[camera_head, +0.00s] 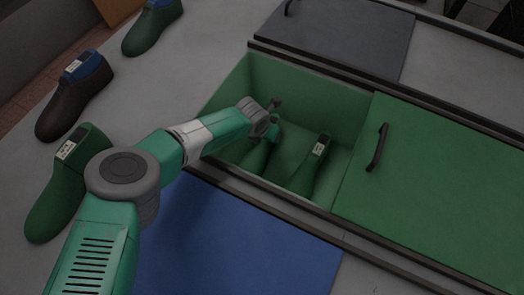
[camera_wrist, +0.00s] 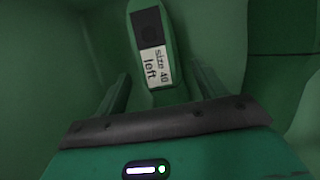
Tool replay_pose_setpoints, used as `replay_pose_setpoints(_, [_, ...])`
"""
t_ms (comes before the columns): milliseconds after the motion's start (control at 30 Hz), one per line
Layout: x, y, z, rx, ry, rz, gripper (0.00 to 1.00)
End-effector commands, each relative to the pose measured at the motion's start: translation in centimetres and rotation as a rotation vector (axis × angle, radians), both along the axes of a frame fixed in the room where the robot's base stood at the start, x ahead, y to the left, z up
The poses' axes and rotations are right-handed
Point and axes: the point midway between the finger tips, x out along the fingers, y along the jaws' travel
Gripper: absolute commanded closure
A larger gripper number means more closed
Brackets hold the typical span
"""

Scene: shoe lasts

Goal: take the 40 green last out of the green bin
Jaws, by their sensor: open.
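The green last marked "size 40 left" (camera_wrist: 152,45) shows in the wrist view, its dark top and white label between and just beyond the fingers. My gripper (camera_wrist: 162,82) is open, with one finger on each side of the label end and nothing clamped. In the head view my gripper (camera_head: 270,128) reaches down into the open green bin (camera_head: 310,88), over a green last (camera_head: 257,157) that it partly hides. Another green last (camera_head: 305,170) lies to the right in the bin, its white label too small to read.
The bin's green lid (camera_head: 440,190), with a black handle (camera_head: 377,147), lies to the right. A blue lid (camera_head: 230,240) is in front and a grey lid (camera_head: 335,35) behind. Green (camera_head: 60,190), brown (camera_head: 75,98) and blue-topped green (camera_head: 152,28) lasts stand on the left counter.

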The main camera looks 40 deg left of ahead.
Motion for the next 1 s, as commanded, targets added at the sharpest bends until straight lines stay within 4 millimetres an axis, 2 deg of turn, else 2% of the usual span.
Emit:
replay_pose_setpoints(33, [0.2,0.0,-1.1,-0.002,0.0,0.001,0.29])
replay_pose_setpoints(333, [0.4,0.1,-1.0,-0.001,0.0,0.0,0.31])
replay_pose_setpoints(667, [0.4,0.1,-1.0,-0.001,0.0,0.0,0.96])
replay_pose_setpoints(867, [0.5,0.1,-0.8,0.0,-0.002,0.0,0.98])
replay_pose_setpoints(1000, [0.5,0.2,1.5,0.0,-0.003,0.001,0.98])
